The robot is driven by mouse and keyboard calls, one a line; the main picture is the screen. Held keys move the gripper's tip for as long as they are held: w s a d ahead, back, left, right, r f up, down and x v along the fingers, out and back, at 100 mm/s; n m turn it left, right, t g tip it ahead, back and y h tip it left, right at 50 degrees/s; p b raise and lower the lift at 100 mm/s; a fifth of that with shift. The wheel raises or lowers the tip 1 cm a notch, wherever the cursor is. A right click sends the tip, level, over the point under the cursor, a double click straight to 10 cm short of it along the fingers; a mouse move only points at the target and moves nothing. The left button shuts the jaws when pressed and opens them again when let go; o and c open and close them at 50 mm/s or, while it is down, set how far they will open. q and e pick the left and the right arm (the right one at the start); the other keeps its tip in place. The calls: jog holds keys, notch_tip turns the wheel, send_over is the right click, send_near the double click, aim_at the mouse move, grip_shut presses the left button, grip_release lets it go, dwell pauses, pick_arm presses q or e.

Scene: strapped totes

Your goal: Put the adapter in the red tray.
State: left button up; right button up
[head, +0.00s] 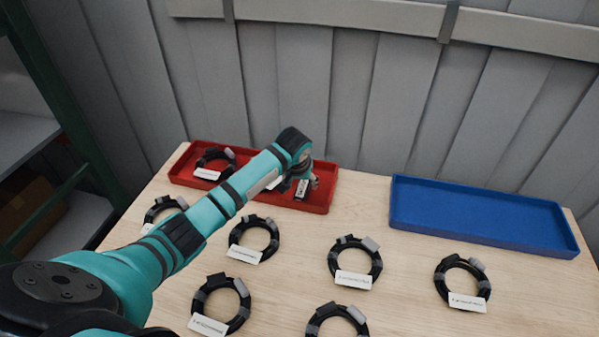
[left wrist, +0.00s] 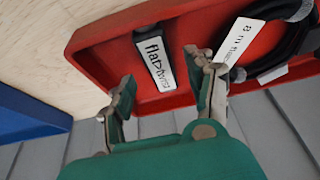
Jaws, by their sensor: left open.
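The red tray (head: 318,203) lies at the back left of the table and fills much of the left wrist view (left wrist: 100,45). A small black block with a white label, which looks like the adapter (left wrist: 155,62), lies on the tray floor; its label is partly readable, "flat...". It also shows small in the head view (head: 302,191), at the tray's right end. My left gripper (left wrist: 165,88) is open, its fingers apart on either side of the labelled block's near end, apparently not touching it. My left arm hides the tray's middle. My right gripper is not in view.
A black coiled cable (head: 213,163) with a white label lies in the red tray's left part. Several similar labelled coils, one at the right (head: 462,282), lie on the wooden table. An empty blue tray (head: 480,212) stands at the back right. A grey wall is behind.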

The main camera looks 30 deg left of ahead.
pick_arm(q)
jog(key=a+v, duration=0.1)
jog(key=v, duration=0.8)
jog(key=shift+d, duration=0.5)
jog(key=shift+r, duration=0.15)
